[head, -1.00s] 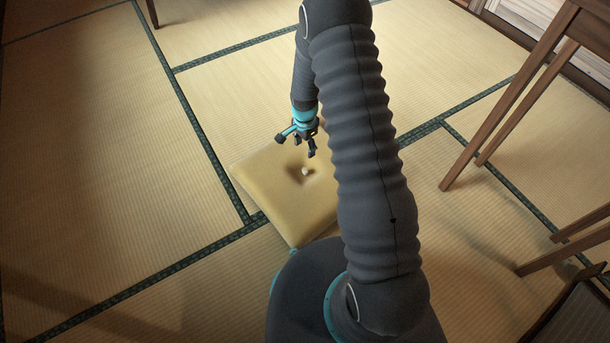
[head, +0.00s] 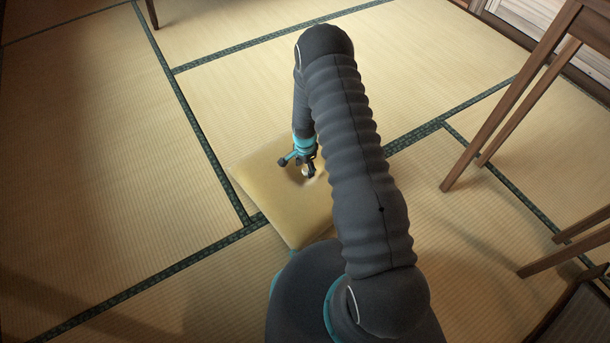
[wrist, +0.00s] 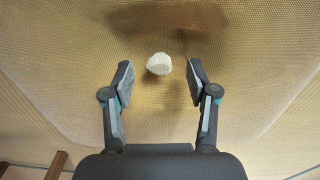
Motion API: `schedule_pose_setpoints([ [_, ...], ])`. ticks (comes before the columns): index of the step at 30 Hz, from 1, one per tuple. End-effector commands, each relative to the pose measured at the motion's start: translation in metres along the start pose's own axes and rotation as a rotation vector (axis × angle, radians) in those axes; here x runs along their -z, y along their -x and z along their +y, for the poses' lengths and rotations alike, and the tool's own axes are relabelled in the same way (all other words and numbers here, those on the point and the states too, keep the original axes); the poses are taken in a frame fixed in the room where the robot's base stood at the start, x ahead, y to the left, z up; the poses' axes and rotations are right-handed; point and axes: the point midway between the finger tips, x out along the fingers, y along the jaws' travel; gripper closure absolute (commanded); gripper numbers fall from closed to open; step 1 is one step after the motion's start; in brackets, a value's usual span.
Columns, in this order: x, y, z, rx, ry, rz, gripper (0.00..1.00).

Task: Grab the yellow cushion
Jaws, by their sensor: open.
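The yellow cushion (head: 288,205) lies flat on the tatami floor in the head view, just in front of my base, its right part hidden behind my arm. It fills most of the wrist view (wrist: 80,85). A small whitish tuft (wrist: 159,64) sits in a dimple at its middle. My gripper (head: 300,169) is over the dimple, pointing down, close to the cushion. In the wrist view my gripper (wrist: 160,85) has its fingers spread apart on either side of the tuft, with nothing between them held. Whether the fingertips touch the cushion I cannot tell.
Wooden furniture legs (head: 510,90) stand at the right, with more wooden legs (head: 565,255) lower right. Another wooden leg (head: 151,12) shows at the top left. The tatami floor (head: 100,150) on the left is clear.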

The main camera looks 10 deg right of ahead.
Motion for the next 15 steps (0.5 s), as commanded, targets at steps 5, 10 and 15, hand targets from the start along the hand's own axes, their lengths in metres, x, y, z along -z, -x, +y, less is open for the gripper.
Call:
schedule_pose_setpoints([
  [5,0.000,-0.022,0.000,0.000,0.000,0.000,0.42],
  [10,0.000,-0.026,0.000,0.001,0.000,0.000,0.42],
  [15,0.000,-0.025,0.000,0.001,0.000,0.000,0.49],
])
